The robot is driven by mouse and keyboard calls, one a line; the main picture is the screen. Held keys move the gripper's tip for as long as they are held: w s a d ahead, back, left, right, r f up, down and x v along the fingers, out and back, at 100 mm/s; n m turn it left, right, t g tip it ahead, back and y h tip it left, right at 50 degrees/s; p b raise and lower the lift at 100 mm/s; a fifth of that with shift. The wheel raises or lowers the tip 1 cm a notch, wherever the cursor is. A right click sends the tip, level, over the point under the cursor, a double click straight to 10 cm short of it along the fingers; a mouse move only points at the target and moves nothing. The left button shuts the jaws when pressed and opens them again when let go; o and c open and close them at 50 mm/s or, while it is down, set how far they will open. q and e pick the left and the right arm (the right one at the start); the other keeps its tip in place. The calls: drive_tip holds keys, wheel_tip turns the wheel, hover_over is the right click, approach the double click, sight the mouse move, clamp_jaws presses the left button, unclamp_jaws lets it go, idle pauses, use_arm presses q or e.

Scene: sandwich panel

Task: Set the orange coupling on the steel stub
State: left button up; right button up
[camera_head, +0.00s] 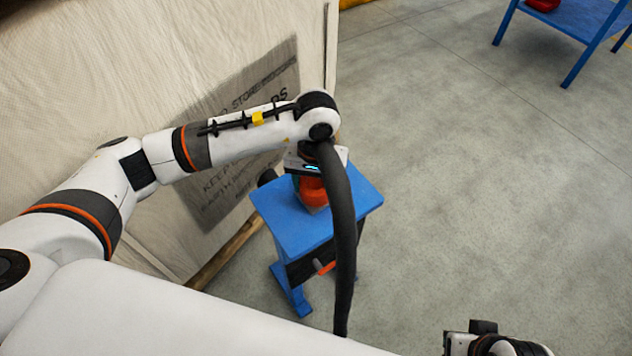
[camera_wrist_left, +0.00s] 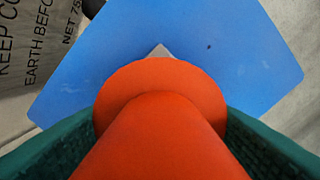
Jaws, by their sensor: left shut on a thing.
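The orange coupling (camera_head: 312,192) is in my left gripper (camera_head: 311,178), over the blue stand (camera_head: 290,230). In the left wrist view the coupling (camera_wrist_left: 162,105) fills the middle, with its wide round flange towards the stand top, and the green finger pads press on both its sides. A small pale grey tip (camera_wrist_left: 160,51) shows just past the flange; I cannot tell if it is the steel stub, which is otherwise hidden. Whether the coupling touches anything below is not visible. My right gripper (camera_head: 495,342) is partly in view at the bottom edge, its fingers unclear.
A black hose (camera_head: 344,230) hangs in front of the stand. A large pale sack or wrapped block (camera_head: 120,70) with printed text stands close on the left. Another blue table (camera_head: 575,18) with a red object (camera_head: 543,4) is far right. The grey floor (camera_head: 460,170) between is clear.

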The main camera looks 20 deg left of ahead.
use_arm(q)
drive_tip(key=shift+f, duration=0.25)
drive_tip(key=o, duration=1.1)
drive_tip(key=shift+o, duration=0.2)
